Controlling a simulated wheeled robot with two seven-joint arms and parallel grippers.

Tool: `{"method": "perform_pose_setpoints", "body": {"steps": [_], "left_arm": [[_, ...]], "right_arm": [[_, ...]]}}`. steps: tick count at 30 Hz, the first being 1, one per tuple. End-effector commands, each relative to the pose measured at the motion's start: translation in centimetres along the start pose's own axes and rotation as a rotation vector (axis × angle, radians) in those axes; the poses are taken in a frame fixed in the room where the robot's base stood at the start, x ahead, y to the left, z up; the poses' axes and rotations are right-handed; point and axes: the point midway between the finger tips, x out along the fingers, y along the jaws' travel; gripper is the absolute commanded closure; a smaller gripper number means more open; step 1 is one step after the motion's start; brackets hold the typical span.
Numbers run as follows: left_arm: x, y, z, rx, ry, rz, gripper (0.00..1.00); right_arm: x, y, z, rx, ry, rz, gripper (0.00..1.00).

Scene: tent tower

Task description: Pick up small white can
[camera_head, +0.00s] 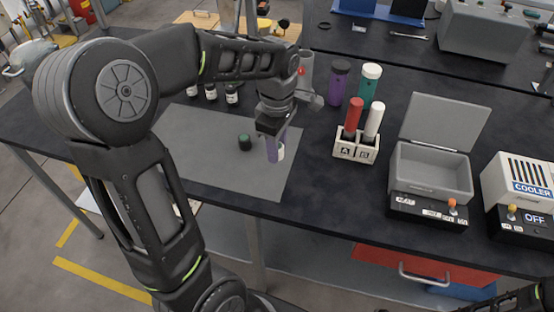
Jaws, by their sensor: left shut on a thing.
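The small white can (281,153) shows as a pale patch at the purple fingers of my left gripper (275,152). The fingers point down over the grey mat (215,165) and are shut on the can. Most of the can is hidden by the near finger. I cannot tell whether it touches the mat or is just above it. A short dark green can (245,142) stands on the mat just left of the gripper, apart from it. My right gripper is not in view.
Several small dark bottles (232,94) stand behind the mat. To the right are a purple bottle (337,84), a green white-capped bottle (369,85), a white A/B holder (357,150) with red and white tubes, an open grey box (431,170) and a cooler (520,187).

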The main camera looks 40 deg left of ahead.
Motion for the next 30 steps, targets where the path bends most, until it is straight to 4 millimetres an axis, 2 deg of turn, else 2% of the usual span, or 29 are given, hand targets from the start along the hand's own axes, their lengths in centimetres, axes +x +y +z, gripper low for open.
{"method": "perform_pose_setpoints", "body": {"steps": [3,8,30], "left_arm": [[-2.1,0.1,0.1,0.002,0.000,0.005,1.00],[-3.6,0.0,0.0,0.002,0.000,0.001,1.00],[-3.4,0.0,0.0,0.000,0.000,-0.001,1.00]], "right_arm": [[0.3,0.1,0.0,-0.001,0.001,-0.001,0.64],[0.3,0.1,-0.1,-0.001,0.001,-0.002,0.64],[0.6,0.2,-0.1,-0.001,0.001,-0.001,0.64]]}}
